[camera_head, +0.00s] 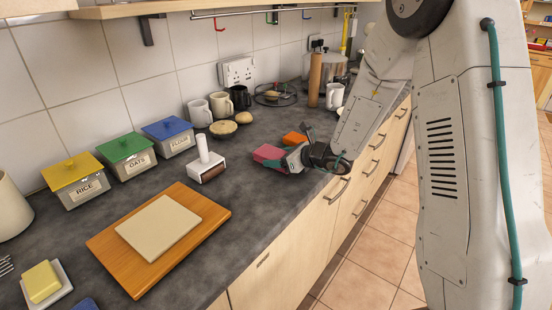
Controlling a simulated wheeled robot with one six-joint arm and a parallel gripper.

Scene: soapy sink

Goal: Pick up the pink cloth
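A small pink block-like thing (267,153), which I take to be the pink cloth, lies on the dark worktop in the middle of the head view. My gripper (277,161) is low over the worktop at its right side, with the fingertips at or against it. The fingers are small and partly hidden, so I cannot tell whether they are open or closed on it.
An orange thing (294,138) lies just behind my gripper. A white-handled block (207,166) stands to the left. A wooden board (218,214) with a pale slab (160,228) is nearer. Mugs (221,105) and bowls line the wall.

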